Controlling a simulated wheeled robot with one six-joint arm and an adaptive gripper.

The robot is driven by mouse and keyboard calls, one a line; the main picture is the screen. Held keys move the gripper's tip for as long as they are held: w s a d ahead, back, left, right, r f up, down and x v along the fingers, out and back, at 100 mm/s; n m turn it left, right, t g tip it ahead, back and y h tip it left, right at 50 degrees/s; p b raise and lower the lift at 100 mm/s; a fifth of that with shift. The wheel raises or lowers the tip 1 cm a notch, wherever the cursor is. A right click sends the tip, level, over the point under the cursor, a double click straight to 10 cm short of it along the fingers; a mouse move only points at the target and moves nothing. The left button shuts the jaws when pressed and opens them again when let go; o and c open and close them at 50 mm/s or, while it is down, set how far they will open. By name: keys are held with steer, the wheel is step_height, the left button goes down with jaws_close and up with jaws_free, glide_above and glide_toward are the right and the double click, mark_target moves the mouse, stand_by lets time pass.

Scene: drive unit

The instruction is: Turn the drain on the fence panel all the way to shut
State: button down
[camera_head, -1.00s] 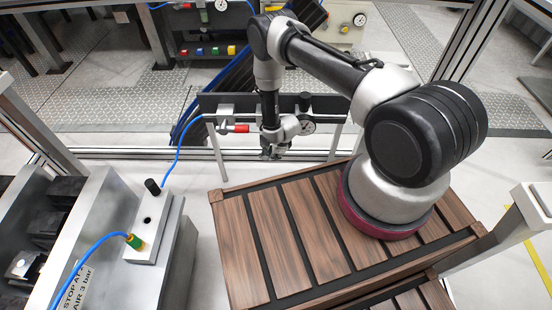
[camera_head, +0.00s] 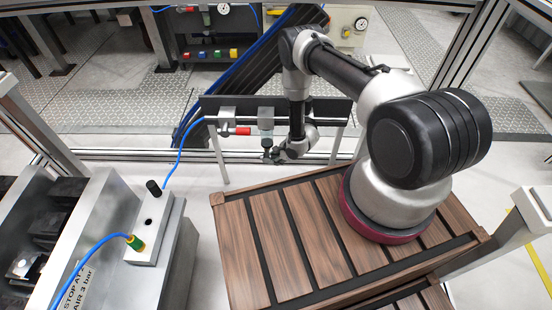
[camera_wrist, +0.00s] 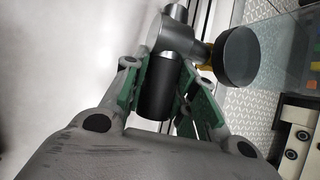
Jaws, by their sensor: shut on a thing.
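The fence panel (camera_head: 326,104) is a dark strip with a pipe line, behind the wooden deck in the head view. A grey bowl unit (camera_head: 265,119) hangs on it. My gripper (camera_head: 273,157) is low at the bowl's underside, with my forearm upright beside it on the right. In the wrist view, the green-padded fingers of my gripper (camera_wrist: 168,95) are on either side of a dark cylinder (camera_wrist: 155,92), apparently the drain, and are shut on it. The cylinder joins a grey metal fitting (camera_wrist: 172,38). The drain's turn angle cannot be read.
A red handle (camera_head: 241,131) is on the pipe left of the bowl. A black round disc (camera_wrist: 238,55) is close to the right of my fingers. A blue hose (camera_head: 177,150) runs down to a metal block (camera_head: 153,235). The wooden deck (camera_head: 290,235) is bare in front.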

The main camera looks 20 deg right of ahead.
steer(key=c, duration=1.4)
jaws_free()
steer(key=shift+d, duration=0.1)
steer(key=shift+d+r, duration=0.1)
steer(key=shift+r, duration=0.15)
steer(key=s+d, duration=0.8)
steer(key=d, duration=0.1)
steer(key=shift+s+r, duration=0.25)
steer(key=shift+s, duration=0.15)
